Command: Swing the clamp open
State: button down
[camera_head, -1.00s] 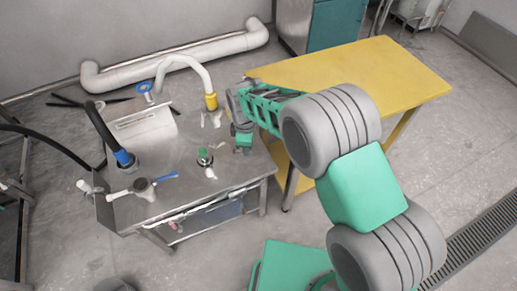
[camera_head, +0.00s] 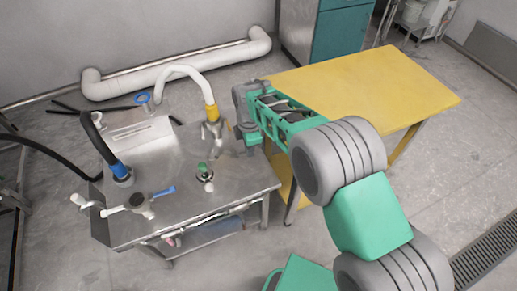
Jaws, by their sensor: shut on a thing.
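The clamp (camera_head: 213,131) is a small grey metal piece just below the yellow collar (camera_head: 212,113) of the white hose, on the right part of the steel machine top. My gripper (camera_head: 237,131) is at the right edge of the machine, right beside the clamp. It is shut on what looks like the clamp's right-hand part. The fingertips are small and partly hidden by the grey and green gripper body, so the exact grip point is unclear.
The steel machine top (camera_head: 185,195) carries a green-topped knob (camera_head: 204,170), a blue-handled part (camera_head: 140,199) and a black hose with a blue collar (camera_head: 120,171). A yellow table (camera_head: 365,85) stands to the right, close behind my forearm.

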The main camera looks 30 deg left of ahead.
jog(key=shift+w+a+r, duration=0.1)
jog(key=shift+a, duration=0.1)
dwell(0.4)
jog(key=c, duration=1.4)
grip_release()
jog(key=shift+c, duration=0.2)
jog(key=r, duration=0.7)
jog(key=shift+d+r, duration=0.25)
jog(key=shift+r, duration=0.05)
